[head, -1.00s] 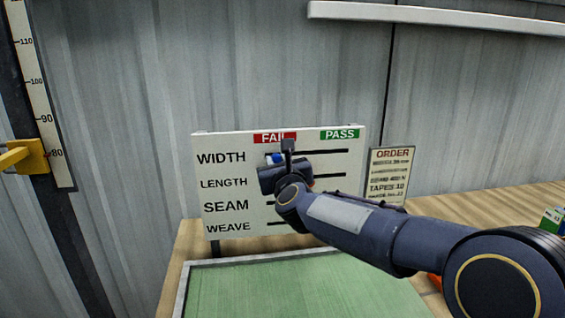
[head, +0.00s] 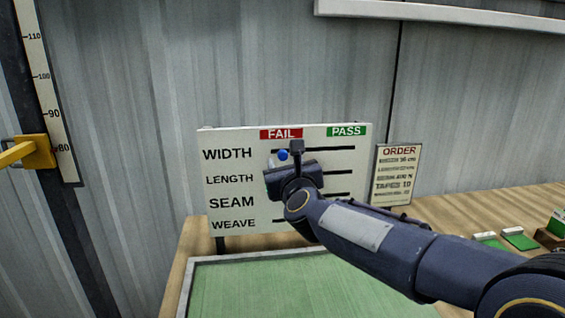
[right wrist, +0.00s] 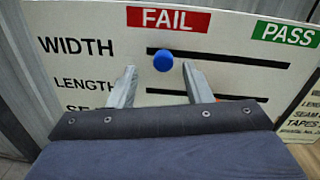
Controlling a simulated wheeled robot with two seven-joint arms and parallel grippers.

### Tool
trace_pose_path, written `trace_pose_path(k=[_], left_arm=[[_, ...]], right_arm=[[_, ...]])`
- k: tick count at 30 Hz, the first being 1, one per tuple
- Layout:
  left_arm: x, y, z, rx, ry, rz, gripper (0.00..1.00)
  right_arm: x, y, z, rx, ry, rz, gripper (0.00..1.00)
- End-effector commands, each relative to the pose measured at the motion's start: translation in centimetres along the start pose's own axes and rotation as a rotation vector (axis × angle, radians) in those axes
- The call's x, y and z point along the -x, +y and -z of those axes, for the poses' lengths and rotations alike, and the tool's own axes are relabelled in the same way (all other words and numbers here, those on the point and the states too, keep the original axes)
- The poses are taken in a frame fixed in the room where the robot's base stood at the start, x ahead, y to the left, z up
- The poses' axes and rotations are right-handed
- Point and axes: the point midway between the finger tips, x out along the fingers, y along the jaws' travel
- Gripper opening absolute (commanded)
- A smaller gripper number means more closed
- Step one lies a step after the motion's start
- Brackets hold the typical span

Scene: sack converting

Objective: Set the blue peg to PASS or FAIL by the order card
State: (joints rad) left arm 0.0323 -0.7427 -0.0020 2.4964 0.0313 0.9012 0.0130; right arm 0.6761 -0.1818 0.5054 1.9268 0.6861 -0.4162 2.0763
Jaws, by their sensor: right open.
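The white board (head: 230,140) stands at the back of the table with rows WIDTH, LENGTH, SEAM and WEAVE and dark slots. FAIL (head: 281,133) is red at its upper middle and PASS (head: 346,130) is green at its upper right. The blue peg (head: 283,154) is at the WIDTH row's FAIL end; it also shows in the right wrist view (right wrist: 163,61). My right gripper (right wrist: 158,72) is open, its fingers below and to either side of the peg, with no grip on it. The order card (head: 397,170) is right of the board; its small print is blurred. My left gripper is not in view.
A green mat (head: 260,290) with a grey rim lies before the board. Green and white blocks (head: 519,238) sit at the right on the wooden table. A ruler post with a yellow slider (head: 37,152) stands at the left.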

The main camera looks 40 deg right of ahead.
Motion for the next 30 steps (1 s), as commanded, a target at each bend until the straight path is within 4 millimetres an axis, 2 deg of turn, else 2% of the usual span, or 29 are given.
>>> trace_pose_path(k=[3,9,30], left_arm=[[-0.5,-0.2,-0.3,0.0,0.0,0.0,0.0],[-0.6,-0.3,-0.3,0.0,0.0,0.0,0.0],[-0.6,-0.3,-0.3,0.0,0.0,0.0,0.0]], right_arm=[[2.2,0.1,0.1,0.001,-0.003,-0.001,0.45],[4.1,0.1,0.0,0.0,-0.001,-0.002,0.45],[4.3,0.1,0.0,0.0,0.0,-0.002,0.45]])
